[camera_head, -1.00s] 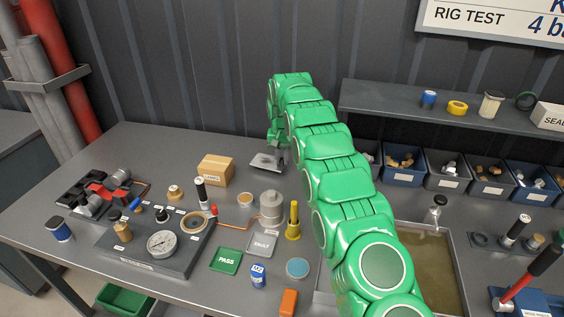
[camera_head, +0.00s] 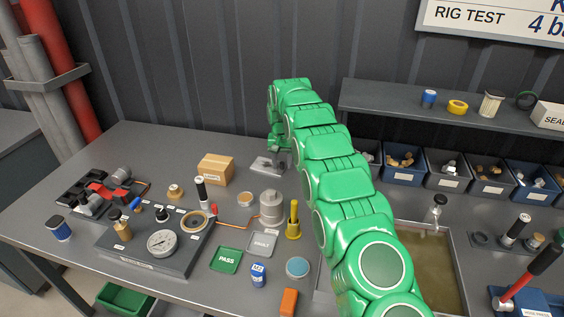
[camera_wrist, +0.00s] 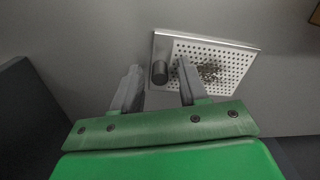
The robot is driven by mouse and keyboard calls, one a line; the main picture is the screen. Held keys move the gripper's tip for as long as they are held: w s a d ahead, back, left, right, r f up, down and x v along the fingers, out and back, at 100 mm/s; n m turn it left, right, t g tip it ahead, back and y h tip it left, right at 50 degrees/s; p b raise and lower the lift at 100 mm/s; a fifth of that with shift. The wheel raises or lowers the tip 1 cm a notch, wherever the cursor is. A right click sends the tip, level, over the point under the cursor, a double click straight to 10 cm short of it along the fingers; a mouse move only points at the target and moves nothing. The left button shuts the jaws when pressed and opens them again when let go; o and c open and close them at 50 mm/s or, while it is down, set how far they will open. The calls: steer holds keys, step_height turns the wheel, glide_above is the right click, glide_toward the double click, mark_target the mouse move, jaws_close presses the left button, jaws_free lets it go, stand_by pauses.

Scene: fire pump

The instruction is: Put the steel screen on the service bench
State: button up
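The steel screen (camera_wrist: 215,68) is a square perforated plate with a dark round knob (camera_wrist: 160,72) at one side and a brownish clump of debris on its holes. It lies on the grey service bench (camera_head: 150,140) near the back wall, where the head view shows it (camera_head: 266,167) partly hidden by my arm. My gripper (camera_wrist: 158,78) is open, with its two fingers apart on either side of the knob. I see a gap between each finger and the knob. In the head view my gripper (camera_head: 278,158) is just above the screen.
A cardboard box (camera_head: 215,169) stands left of the screen. A metal canister (camera_head: 271,207) and a yellow post (camera_head: 293,220) stand in front. A water tray (camera_head: 452,262) is at right, partly behind my arm. Parts bins (camera_head: 403,168) line the back right under a shelf (camera_head: 400,104).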

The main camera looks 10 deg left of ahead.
stand_by(0.3)
step_height(320, 180, up, 7)
steer(key=shift+w+d+f, duration=0.1)
steer(key=shift+w, duration=0.05)
steer(key=o, duration=0.4)
steer(key=shift+r, duration=0.5)
steer(key=o, duration=0.7)
